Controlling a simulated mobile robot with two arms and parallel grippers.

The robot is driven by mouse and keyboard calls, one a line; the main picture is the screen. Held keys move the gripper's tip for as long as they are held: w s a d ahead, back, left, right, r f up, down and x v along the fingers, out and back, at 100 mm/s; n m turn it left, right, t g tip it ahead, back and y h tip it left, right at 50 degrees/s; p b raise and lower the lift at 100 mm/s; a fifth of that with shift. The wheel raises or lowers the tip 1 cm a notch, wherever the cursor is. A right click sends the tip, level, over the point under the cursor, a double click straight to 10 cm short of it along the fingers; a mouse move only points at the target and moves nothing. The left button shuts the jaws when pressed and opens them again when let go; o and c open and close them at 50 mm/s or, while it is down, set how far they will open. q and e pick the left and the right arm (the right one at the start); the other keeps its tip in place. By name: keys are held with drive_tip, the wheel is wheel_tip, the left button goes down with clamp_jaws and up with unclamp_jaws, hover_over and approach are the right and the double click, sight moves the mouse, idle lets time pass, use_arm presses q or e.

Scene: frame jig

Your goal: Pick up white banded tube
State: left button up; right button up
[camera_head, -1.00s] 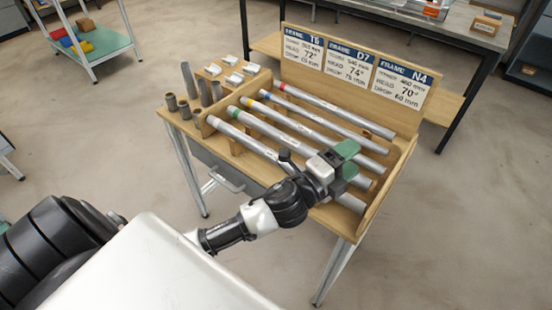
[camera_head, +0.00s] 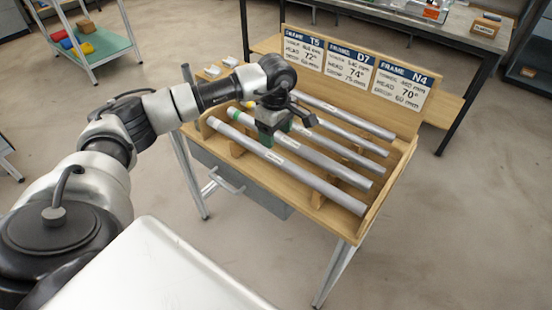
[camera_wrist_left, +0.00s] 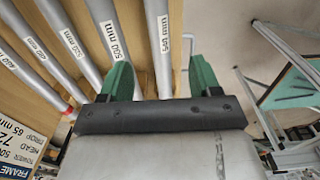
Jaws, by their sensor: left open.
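Several grey tubes lie side by side in a wooden rack. The nearest tube (camera_head: 310,183) has a pale end at its left, which looks like the white band. Its neighbour with a green band (camera_head: 234,114) lies just behind it. My left gripper (camera_head: 275,133) is open with green fingers, low over the left part of the nearest tubes. In the left wrist view the outermost tube (camera_wrist_left: 158,40), with a white label, runs between the open fingers (camera_wrist_left: 160,78). I cannot tell whether they touch it. My right gripper is not in view.
A board with frame signs (camera_head: 330,60) stands behind the rack. White blocks (camera_head: 212,72) sit at the rack's left; my arm covers much of that end. A drawer (camera_head: 240,183) is below. A shelf cart (camera_head: 100,45) stands at the back left. Floor is clear in front.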

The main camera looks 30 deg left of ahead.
sight(276, 156)
use_arm(q)
wheel_tip(276, 156, down, 4)
drive_tip(key=shift+r, duration=0.15)
drive_tip(key=shift+f+p, duration=0.6)
wheel_tip(276, 156, down, 4)
drive_tip(key=shift+f+p, duration=0.2)
drive_tip(key=shift+p, duration=0.35)
drive_tip(key=shift+c, duration=0.4)
drive_tip(key=shift+w+r, duration=0.1)
clamp_jaws()
